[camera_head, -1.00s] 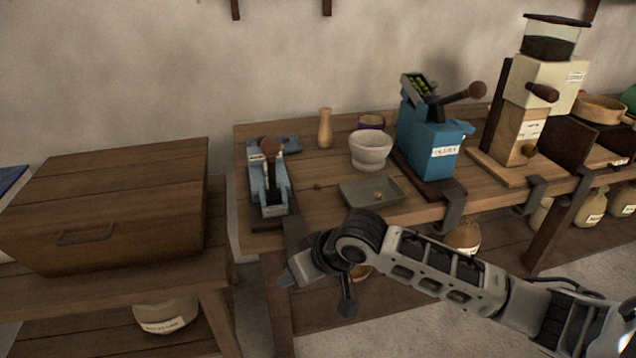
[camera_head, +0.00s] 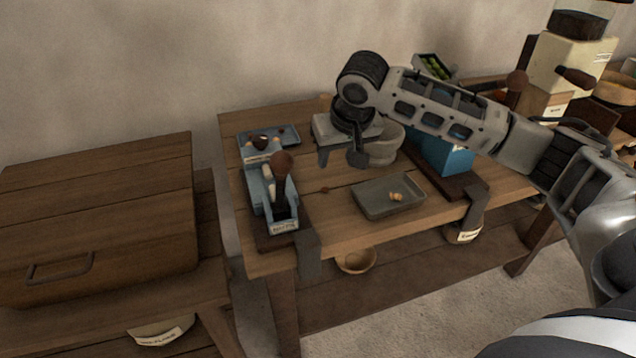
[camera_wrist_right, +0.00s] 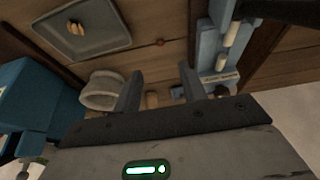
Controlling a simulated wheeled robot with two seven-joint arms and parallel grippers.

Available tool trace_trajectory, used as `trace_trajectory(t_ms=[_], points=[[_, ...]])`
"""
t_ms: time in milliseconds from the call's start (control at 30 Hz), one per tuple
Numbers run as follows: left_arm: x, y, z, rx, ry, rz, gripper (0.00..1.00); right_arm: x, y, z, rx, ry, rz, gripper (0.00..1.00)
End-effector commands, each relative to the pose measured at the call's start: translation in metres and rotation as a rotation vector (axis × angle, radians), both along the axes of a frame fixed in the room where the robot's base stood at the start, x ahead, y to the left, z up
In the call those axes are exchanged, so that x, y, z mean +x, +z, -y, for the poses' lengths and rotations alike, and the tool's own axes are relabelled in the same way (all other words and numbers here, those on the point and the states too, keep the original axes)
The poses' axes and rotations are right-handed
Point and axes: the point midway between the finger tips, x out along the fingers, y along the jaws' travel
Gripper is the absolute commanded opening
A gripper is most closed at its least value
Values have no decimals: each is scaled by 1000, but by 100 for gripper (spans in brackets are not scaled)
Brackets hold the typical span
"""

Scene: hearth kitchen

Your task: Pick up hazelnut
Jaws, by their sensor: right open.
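A small round brown thing (camera_head: 324,189), which looks like the hazelnut, lies on the wooden table between the blue lever press and the grey tray. It also shows in the right wrist view (camera_wrist_right: 160,42). My right gripper (camera_head: 341,160) is open and empty, fingers pointing down, above the table and behind the small brown thing in the head view. In the right wrist view its two fingers (camera_wrist_right: 160,90) are spread apart, with the brown thing beyond the tips. My left gripper is not in view.
The grey tray (camera_head: 371,205) holds small beige pieces (camera_head: 397,197). The blue lever press (camera_head: 281,211) stands left, with a dark blue dish (camera_head: 289,136) behind it. A pale mortar (camera_head: 387,146) and a blue olive machine (camera_head: 447,158) stand right. A wooden chest (camera_head: 100,215) is at far left.

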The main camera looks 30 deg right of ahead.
Motion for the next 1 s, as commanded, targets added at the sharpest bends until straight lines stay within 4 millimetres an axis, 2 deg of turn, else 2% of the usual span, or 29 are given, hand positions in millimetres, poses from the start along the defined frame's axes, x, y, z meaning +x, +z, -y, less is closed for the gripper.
trace_trajectory(t_ms=[100, 300, 567, 833, 1000], points=[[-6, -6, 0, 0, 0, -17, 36, 10, -27, 2, 1, -2, -4, 42], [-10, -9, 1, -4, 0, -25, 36, 25, -62, 5, 0, 0, -1, 42], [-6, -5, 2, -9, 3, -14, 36, 34, -80, 7, 0, 2, 1, 42], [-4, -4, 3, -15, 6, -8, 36, 54, -113, 11, -1, 2, 0, 42], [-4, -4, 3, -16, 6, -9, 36, 58, -122, 12, -1, 2, 2, 42]])
